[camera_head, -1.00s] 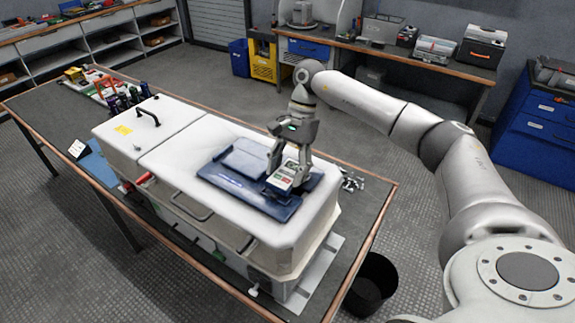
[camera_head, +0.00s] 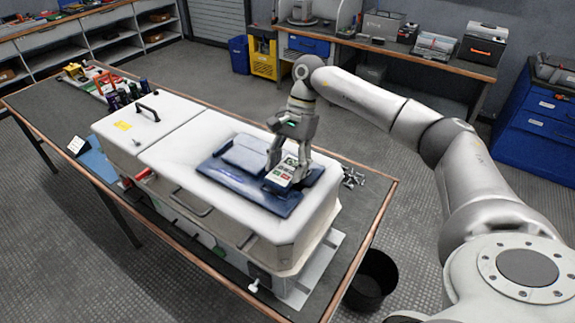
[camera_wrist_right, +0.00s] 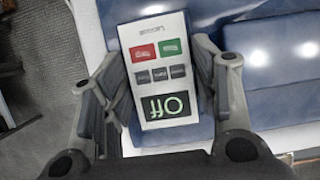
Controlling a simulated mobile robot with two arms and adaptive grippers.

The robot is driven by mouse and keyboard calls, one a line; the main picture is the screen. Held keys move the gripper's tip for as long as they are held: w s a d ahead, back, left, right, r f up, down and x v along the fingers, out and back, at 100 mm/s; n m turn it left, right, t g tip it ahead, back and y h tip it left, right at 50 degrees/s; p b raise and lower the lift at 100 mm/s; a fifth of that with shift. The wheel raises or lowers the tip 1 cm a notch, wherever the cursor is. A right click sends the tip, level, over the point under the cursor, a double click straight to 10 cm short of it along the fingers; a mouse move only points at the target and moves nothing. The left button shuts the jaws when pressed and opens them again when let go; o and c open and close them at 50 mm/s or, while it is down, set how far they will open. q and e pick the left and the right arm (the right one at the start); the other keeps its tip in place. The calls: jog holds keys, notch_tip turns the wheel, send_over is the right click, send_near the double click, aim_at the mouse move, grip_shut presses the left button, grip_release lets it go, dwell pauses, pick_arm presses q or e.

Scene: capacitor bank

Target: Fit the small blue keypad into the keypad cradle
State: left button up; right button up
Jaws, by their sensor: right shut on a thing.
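The small keypad (camera_head: 283,173) has a pale face with red, green and grey buttons. Its display and buttons show clearly in the right wrist view (camera_wrist_right: 158,72). My right gripper (camera_head: 287,167) is shut on the keypad, with one finger on each side. It holds the keypad tilted over the front right part of a dark blue tray-like panel (camera_head: 215,172), which seems to include the keypad cradle. The keypad and fingers hide part of that panel, and I cannot tell whether the keypad touches it. My left gripper is not in view.
The panel lies on a large white case (camera_head: 180,150) with handles, on a dark workbench (camera_head: 45,108). Small metal parts (camera_head: 353,177) lie behind the case's right end. A black bin (camera_head: 372,278) stands on the floor by the bench.

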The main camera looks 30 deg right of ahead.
jog(key=shift+f+b, duration=0.75)
dwell(0.4)
jog(key=o, duration=1.2)
jog(key=shift+c, duration=0.2)
jog(key=shift+r, duration=0.1)
